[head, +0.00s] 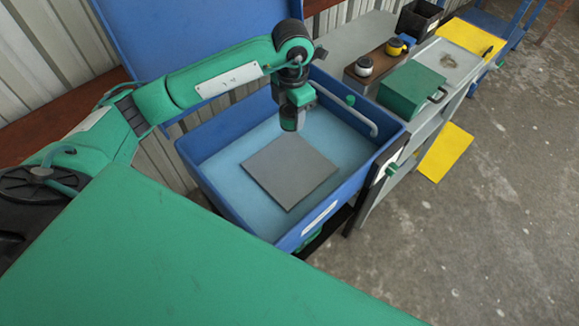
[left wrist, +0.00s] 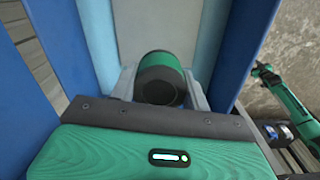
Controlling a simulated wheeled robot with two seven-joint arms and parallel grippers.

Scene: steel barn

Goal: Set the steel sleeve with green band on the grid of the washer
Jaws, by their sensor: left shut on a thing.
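The washer (head: 222,203) is a blue open tub with a pale blue inside and a raised blue lid behind it. Its grid (head: 290,172) is a flat grey square and looks bare. My left gripper (head: 293,118) points down above the back part of the tub, near the grid's far edge. In the left wrist view my left gripper (left wrist: 158,90) is shut on the steel sleeve with green band (left wrist: 160,85), whose green band and dark round end show between the fingers. The sleeve is mostly hidden in the head view. My right gripper is not in view.
A curved grey pipe (head: 347,109) runs along the tub's right side. Right of it, a bench holds a green box (head: 408,90), a wooden block (head: 378,66) with small jars, and a black bin (head: 418,20). Concrete floor lies open at the right.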

